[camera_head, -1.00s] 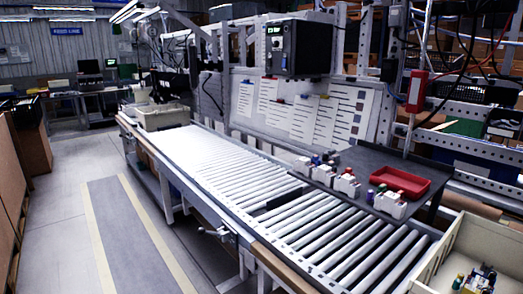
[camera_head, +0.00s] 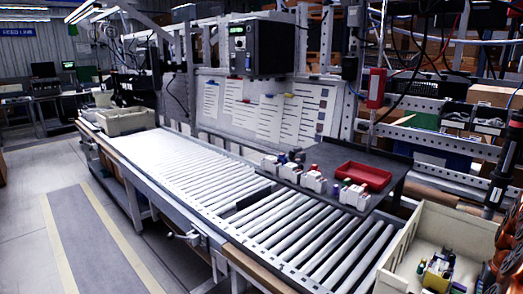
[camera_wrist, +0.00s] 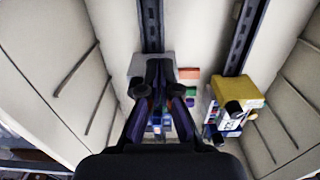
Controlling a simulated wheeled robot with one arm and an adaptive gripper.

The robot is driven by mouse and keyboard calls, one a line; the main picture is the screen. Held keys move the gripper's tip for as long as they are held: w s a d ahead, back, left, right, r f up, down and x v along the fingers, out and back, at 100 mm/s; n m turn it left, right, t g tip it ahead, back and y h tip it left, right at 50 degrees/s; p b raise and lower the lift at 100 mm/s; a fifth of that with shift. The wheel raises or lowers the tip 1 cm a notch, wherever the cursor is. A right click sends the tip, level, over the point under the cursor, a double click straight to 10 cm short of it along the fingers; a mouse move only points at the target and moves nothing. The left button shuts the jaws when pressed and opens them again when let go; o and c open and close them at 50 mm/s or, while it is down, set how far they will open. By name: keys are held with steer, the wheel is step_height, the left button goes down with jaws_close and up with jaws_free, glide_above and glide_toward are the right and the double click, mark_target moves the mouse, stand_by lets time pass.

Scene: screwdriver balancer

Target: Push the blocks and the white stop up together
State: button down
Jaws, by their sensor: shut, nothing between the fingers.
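My gripper (camera_wrist: 166,72) is shut and empty in the wrist view, in front of a grey-white block (camera_wrist: 150,62) and small coloured pieces, partly hidden by the fingers. I cannot tell whether the fingertips touch them. To the right is a yellow-topped block (camera_wrist: 238,92) with white, blue and black parts. I cannot tell for sure which piece is the white stop.
Several white holders (camera_head: 313,181) with coloured tops stand along the dark shelf beside the roller conveyor (camera_head: 180,165). A red tray (camera_head: 362,175) sits on that shelf. Pale walls flank the gripper, and dark slotted rails (camera_wrist: 240,35) run behind the blocks. The rollers are mostly clear.

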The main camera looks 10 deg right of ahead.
step_height(320, 180, up, 9)
steer(key=shift+s+a+r+p, duration=0.15)
steer(key=shift+s+a+p, duration=0.05)
steer(key=shift+p, duration=0.2)
stand_by(0.4)
steer(key=w+a+r+n, duration=0.1)
steer(key=a+r+n, duration=0.2)
steer(key=a, duration=1.2)
steer(key=w+a+r+n, duration=0.1)
steer(key=a+r+n, duration=0.15)
steer(key=a, duration=1.15)
steer(key=s+a+f+n+g, duration=0.1)
steer(key=s+a+f+n, duration=0.1)
steer(key=s+a, duration=0.7)
steer(key=s+a+f+n, duration=0.2)
steer(key=s+a+n, duration=0.1)
steer(key=s+a, duration=0.6)
steer(key=shift+s+f+g, duration=0.25)
steer(key=shift+s+g, duration=0.15)
steer(key=shift+s, duration=0.85)
